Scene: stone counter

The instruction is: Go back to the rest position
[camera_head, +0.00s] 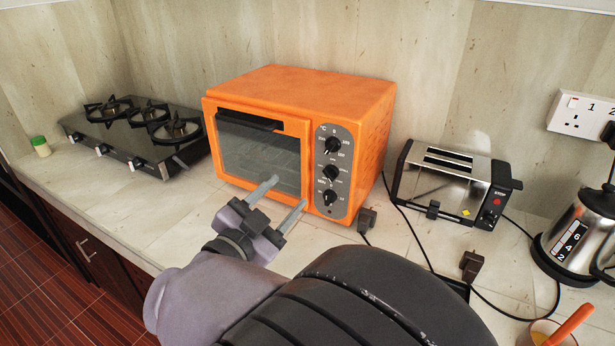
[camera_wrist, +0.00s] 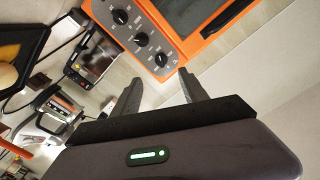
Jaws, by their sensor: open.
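My gripper (camera_head: 283,201) is open and empty in the head view, its two grey fingers spread apart in front of the orange oven (camera_head: 303,95). In the wrist view the fingers of my gripper (camera_wrist: 166,92) also stand apart with nothing between them. The oven's front, with its dark glass door and three black knobs, faces my arm. The oven door looks shut. In the wrist view the oven (camera_wrist: 150,12) appears tilted at the top, beyond the fingertips. My own arm hides part of the counter in front of the oven.
A gas stove (camera_head: 135,132) and a small green-capped jar (camera_head: 41,146) are at the left. A toaster (camera_head: 447,187), loose plugs and cables, a kettle (camera_head: 580,238) and a cup (camera_head: 546,334) are at the right. Bare counter (camera_head: 130,210) shows in front of the stove.

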